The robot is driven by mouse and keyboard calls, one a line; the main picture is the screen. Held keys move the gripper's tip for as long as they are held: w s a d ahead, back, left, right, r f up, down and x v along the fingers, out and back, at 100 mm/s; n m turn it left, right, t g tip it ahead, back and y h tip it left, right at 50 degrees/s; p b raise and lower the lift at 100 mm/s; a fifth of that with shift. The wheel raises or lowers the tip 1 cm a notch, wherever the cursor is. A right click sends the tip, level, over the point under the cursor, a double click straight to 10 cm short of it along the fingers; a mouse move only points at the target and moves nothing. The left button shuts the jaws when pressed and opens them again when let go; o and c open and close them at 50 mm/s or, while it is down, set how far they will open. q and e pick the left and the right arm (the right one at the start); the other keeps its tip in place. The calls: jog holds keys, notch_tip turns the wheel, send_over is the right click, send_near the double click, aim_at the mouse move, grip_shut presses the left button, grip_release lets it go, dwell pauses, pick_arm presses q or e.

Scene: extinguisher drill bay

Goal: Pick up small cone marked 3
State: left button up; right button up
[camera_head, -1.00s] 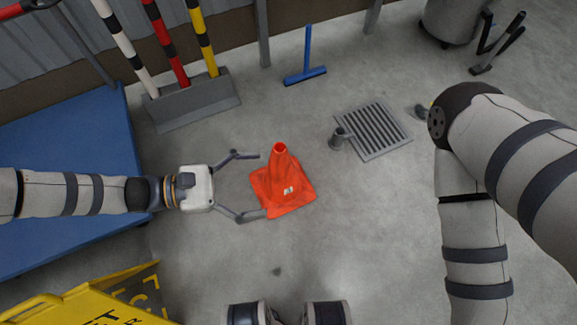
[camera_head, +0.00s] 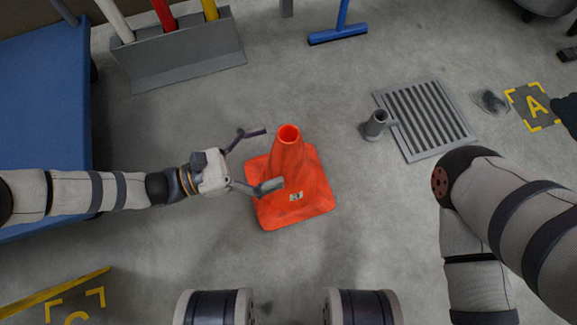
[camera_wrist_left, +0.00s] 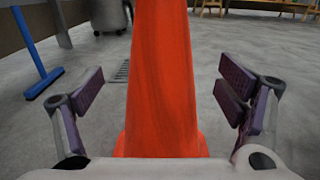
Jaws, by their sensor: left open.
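The orange cone (camera_head: 297,185) stands upright on the floor in the middle of the head view, with a small label on its base whose number is too small to read. It fills the middle of the left wrist view (camera_wrist_left: 162,80). My left gripper (camera_head: 268,159) is open at the cone's left side. One finger lies toward the cone's far side and the other over its near left side. In the left wrist view the cone is between the open fingers, with gaps on both sides. My right gripper is out of view; only my right arm shows.
A grey floor grate (camera_head: 425,118) and a short grey pipe piece (camera_head: 375,125) lie right of the cone. A blue platform (camera_head: 45,95) is at left. A yellow A mark (camera_head: 537,106) is far right.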

pick_arm(q)
jog(key=x, duration=0.1)
jog(key=b+x, duration=0.1)
jog(key=x, duration=0.2)
jog(key=shift+d+f, duration=0.25)
jog(key=shift+d, duration=0.05)
jog(key=c, duration=2)
jog(key=shift+r, duration=0.1)
grip_shut()
jog(key=shift+w+r, duration=0.1)
